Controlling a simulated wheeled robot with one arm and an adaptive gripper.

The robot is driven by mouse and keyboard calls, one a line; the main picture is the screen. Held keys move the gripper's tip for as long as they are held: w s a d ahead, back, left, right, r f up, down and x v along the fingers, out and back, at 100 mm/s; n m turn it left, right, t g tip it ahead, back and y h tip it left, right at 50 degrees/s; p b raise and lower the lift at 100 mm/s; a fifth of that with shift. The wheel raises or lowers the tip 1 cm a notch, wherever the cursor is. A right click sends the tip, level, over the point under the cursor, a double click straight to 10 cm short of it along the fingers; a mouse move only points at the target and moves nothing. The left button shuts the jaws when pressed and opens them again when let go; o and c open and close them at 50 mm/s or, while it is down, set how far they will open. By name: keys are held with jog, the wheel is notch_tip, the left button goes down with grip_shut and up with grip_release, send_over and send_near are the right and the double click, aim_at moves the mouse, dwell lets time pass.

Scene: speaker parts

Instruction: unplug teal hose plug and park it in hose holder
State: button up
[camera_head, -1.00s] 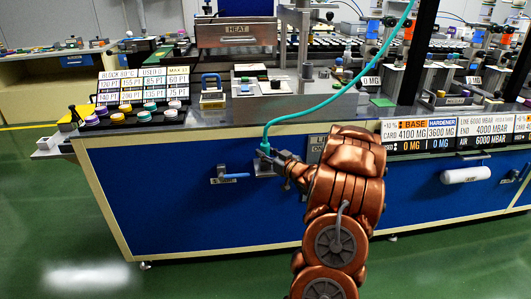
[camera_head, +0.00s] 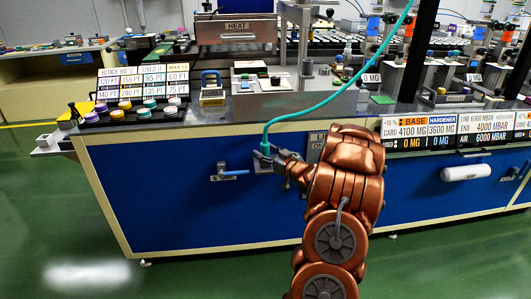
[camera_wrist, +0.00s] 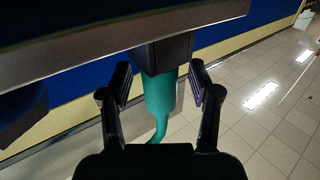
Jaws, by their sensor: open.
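The teal hose plug (camera_wrist: 160,92) shows in the wrist view between my two fingers, its upper end against a dark block (camera_wrist: 163,54). My gripper (camera_wrist: 161,84) is open, with a finger on each side of the plug and a visible gap at both sides. In the head view my gripper (camera_head: 277,158) is at the blue front of the bench, by the plug (camera_head: 265,149). The teal hose (camera_head: 310,108) rises from the plug over the bench edge to the upper right. I cannot make out the hose holder for certain.
A valve handle (camera_head: 230,174) sticks out of the blue panel left of my gripper. A white cylinder (camera_head: 465,172) is mounted at the right. The green floor (camera_head: 200,270) in front is clear.

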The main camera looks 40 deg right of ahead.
jog(key=shift+s, duration=0.1)
jog(key=s, duration=1.1)
jog(key=shift+s+a, duration=0.35)
jog(key=shift+s, duration=0.05)
